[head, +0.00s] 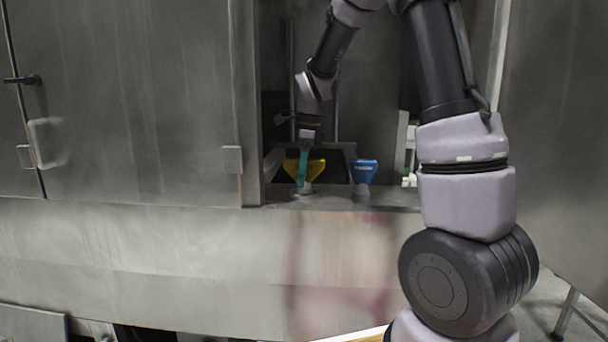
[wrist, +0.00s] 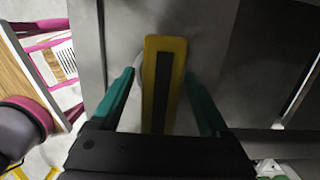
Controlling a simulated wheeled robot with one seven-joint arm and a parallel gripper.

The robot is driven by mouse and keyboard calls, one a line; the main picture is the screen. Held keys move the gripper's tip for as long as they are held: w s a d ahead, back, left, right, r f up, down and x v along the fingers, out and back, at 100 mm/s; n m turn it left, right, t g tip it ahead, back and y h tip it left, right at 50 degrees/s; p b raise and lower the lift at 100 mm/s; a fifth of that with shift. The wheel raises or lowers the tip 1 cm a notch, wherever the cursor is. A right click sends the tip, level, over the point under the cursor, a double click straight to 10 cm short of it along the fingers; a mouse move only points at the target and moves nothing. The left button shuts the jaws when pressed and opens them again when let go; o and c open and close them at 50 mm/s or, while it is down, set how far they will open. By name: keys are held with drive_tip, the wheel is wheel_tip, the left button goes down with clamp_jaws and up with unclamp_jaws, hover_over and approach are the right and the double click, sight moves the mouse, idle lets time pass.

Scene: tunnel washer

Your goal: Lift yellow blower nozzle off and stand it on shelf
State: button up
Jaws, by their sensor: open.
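The yellow blower nozzle (head: 316,172) stands upright on a small pale base at the front of the washer opening, its wide end up. In the wrist view the nozzle (wrist: 178,48) shows as a yellow bar with a dark slot. My gripper (head: 303,168) points down over it, its teal fingers (wrist: 160,78) open, one on each side of the nozzle. The metal ledge (head: 335,200) runs under the nozzle. I cannot tell which surface is the shelf.
A blue nozzle (head: 364,172) stands just right of the yellow one. A metal wall (head: 250,105) bounds the opening on the left. Bare ledge lies in front of the nozzles. In the wrist view a pink frame with a wooden top (wrist: 38,58) stands at the left, below the ledge.

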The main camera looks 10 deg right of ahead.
drive_tip(key=shift+f, duration=0.25)
clamp_jaws()
